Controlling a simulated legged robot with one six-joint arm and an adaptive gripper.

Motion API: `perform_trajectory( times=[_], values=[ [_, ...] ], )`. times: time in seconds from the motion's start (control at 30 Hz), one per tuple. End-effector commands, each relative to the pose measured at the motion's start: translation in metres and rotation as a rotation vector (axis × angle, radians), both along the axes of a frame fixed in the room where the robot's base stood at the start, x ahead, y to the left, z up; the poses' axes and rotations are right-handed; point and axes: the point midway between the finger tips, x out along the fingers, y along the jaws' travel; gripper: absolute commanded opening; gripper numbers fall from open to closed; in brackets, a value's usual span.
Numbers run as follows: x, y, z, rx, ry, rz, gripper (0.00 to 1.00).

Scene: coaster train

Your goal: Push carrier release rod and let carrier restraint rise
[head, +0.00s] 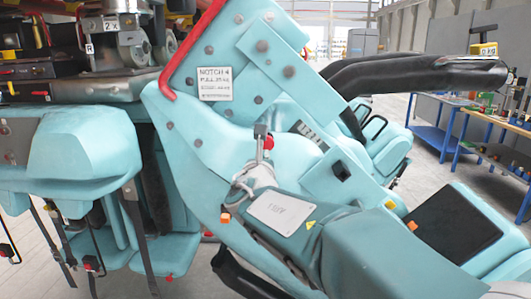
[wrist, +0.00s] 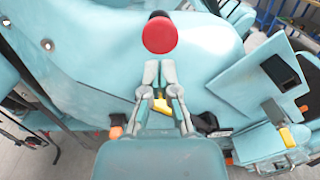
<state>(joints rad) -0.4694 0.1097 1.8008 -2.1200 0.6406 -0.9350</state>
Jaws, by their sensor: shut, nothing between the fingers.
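The release rod shows as a red round knob (wrist: 158,35) on a dark stem in the wrist view. In the head view the red knob (head: 268,143) stands out from the teal side of the carrier (head: 215,125). My gripper (head: 262,131) reaches up beside the knob in the head view. In the wrist view my gripper (wrist: 159,72) has its two fingertips together, empty, just below the knob in the picture. I cannot tell whether they touch it. A thick black padded bar (head: 400,75), apparently the restraint, extends to the upper right of the carrier.
A red bar (head: 190,45) edges the carrier at the upper left. Teal seats with hanging straps (head: 95,240) are at the left. A blue-framed workbench (head: 440,120) with small items stands at the far right. Bare floor shows between the carrier and the bench.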

Motion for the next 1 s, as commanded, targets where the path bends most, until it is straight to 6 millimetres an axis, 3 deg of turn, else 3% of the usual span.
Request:
perform_trajectory(
  times=[0.3,0.5,1.0],
  values=[
    [-0.050,0.003,0.001,0.001,-0.002,0.003,0.00],
    [-0.074,0.004,0.000,0.003,-0.002,0.001,0.00],
    [-0.077,0.005,-0.002,0.000,-0.001,0.001,0.00]
  ],
)
